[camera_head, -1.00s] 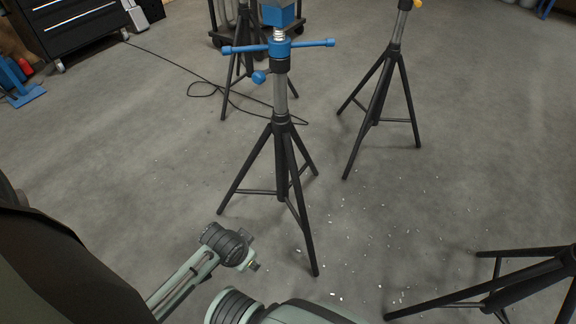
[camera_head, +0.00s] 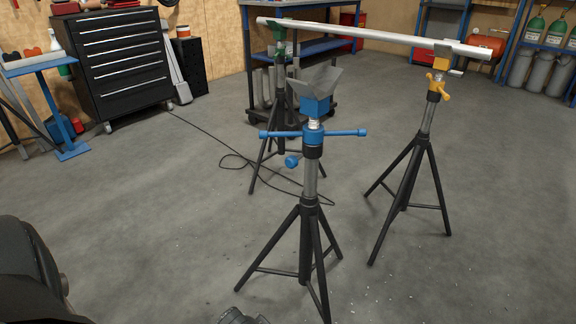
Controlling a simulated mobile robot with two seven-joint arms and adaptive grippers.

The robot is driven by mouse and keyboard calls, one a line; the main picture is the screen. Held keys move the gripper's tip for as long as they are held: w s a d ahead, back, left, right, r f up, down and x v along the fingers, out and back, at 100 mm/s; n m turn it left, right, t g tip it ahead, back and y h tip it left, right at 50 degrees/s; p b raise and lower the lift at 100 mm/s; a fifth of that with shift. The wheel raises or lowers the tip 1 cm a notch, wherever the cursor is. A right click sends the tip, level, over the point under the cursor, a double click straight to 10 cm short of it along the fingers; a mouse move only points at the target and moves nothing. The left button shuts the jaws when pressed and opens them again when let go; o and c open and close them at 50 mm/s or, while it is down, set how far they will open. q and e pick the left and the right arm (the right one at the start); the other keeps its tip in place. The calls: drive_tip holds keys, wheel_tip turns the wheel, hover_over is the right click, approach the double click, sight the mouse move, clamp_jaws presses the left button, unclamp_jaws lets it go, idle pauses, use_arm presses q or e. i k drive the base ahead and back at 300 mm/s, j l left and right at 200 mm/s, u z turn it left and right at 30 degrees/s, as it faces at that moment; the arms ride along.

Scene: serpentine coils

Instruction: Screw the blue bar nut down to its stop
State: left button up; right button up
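The blue bar nut (camera_head: 313,138) has a long bar sticking out to both sides and sits near the top of the front black tripod stand (camera_head: 304,240). A short length of bright screw thread (camera_head: 314,125) shows between the nut and the blue block (camera_head: 317,105) under the grey V-shaped head (camera_head: 317,82). The V-head is empty. A blue knob (camera_head: 292,161) sticks out below the nut, to the left.
Behind, a long pale pipe (camera_head: 370,37) rests across a green-topped stand (camera_head: 280,80) and a yellow-topped stand (camera_head: 438,85). A black cable (camera_head: 235,160) lies on the floor. A tool chest (camera_head: 120,60) stands back left. The floor around the front stand is mostly clear.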

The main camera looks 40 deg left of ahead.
sight(311, 137)
drive_tip(key=i+j+z, duration=0.2)
drive_tip(key=j, duration=1.5)
drive_tip(key=i+l, duration=0.15)
drive_tip(key=l+z, duration=0.05)
